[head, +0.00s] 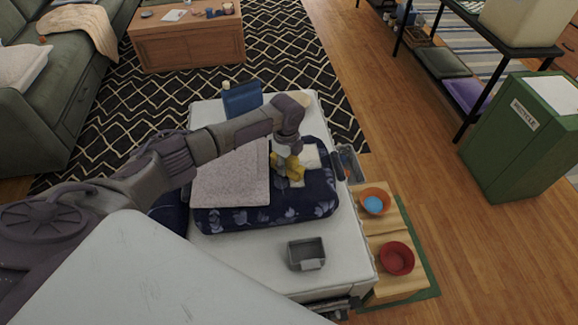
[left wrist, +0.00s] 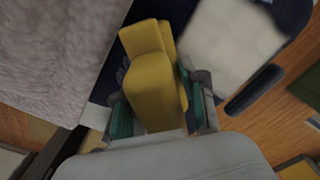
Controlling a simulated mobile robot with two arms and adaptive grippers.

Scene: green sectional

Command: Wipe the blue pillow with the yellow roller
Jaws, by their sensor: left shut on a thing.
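The blue pillow (head: 270,213), dark blue with a pale leaf pattern, lies on a white-topped surface (head: 250,258) in the head view. My left gripper (head: 286,163) reaches over its right part and is shut on the yellow roller (head: 289,168). The roller also shows in the left wrist view (left wrist: 152,80), between the teal-padded fingers. I cannot tell whether the roller touches the pillow. My right gripper is not in view.
A small grey tray (head: 306,254) sits on the white surface in front of the pillow. A wooden board with an orange bowl (head: 374,201) and a red bowl (head: 396,258) is to the right. A green recycle bin (head: 520,137) stands farther right. A blue object (head: 242,98) stands behind.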

